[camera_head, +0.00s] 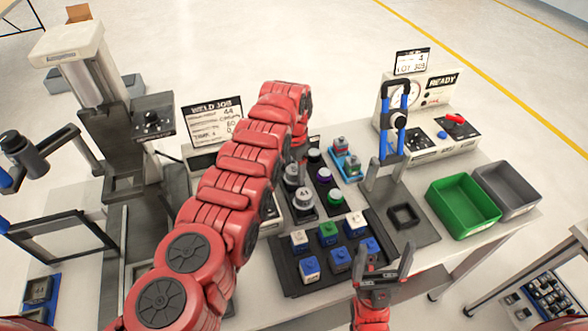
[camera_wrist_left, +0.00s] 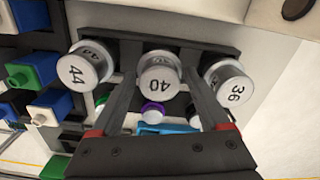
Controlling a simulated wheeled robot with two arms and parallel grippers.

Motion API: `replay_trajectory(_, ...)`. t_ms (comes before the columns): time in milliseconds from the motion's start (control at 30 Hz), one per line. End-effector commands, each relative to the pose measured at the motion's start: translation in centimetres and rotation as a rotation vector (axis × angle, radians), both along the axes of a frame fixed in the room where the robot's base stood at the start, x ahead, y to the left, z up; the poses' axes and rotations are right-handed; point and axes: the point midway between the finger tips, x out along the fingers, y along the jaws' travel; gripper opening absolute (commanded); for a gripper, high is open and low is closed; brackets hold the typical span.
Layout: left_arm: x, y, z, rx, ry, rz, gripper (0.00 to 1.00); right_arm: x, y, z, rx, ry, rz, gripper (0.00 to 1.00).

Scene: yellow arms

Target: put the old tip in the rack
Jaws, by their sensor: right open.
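In the left wrist view, silver cylindrical tips marked 44 (camera_wrist_left: 90,64), 40 (camera_wrist_left: 160,74) and 36 (camera_wrist_left: 229,82) stand in a row in a dark rack (camera_wrist_left: 205,44). My left gripper (camera_wrist_left: 160,68) has one finger on each side of the 40 tip; whether the fingers press on it is unclear. In the head view, the 44 tip (camera_head: 304,199) shows beside my left arm, which hides my left gripper and part of the rack. Nothing shows which tip is the old one. My right gripper (camera_head: 384,262) is open and empty at the front of the bench.
A dark tray (camera_head: 292,275) holds several blue, green and white blocks. Beside it are a blue-handled stand (camera_head: 390,130), a green bin (camera_head: 462,205) and a grey bin (camera_head: 507,187). A weld job card (camera_head: 212,117) and a gauge box (camera_head: 432,112) stand behind.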

Motion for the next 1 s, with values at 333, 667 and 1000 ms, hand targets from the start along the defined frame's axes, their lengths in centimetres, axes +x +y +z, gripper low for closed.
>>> replay_trajectory(333,0.0,0.0,0.1,0.001,0.001,0.000,0.85,0.0,0.0,0.1,0.000,0.000,0.000,0.88)
replay_trajectory(667,0.0,0.0,3.2,-0.001,-0.001,0.000,0.85,0.0,0.0,2.2,0.000,0.000,0.000,0.88)
replay_trajectory(1000,0.1,-0.1,10.6,0.002,-0.003,-0.001,0.85,0.0,0.0,0.2,0.000,0.001,0.000,0.88)
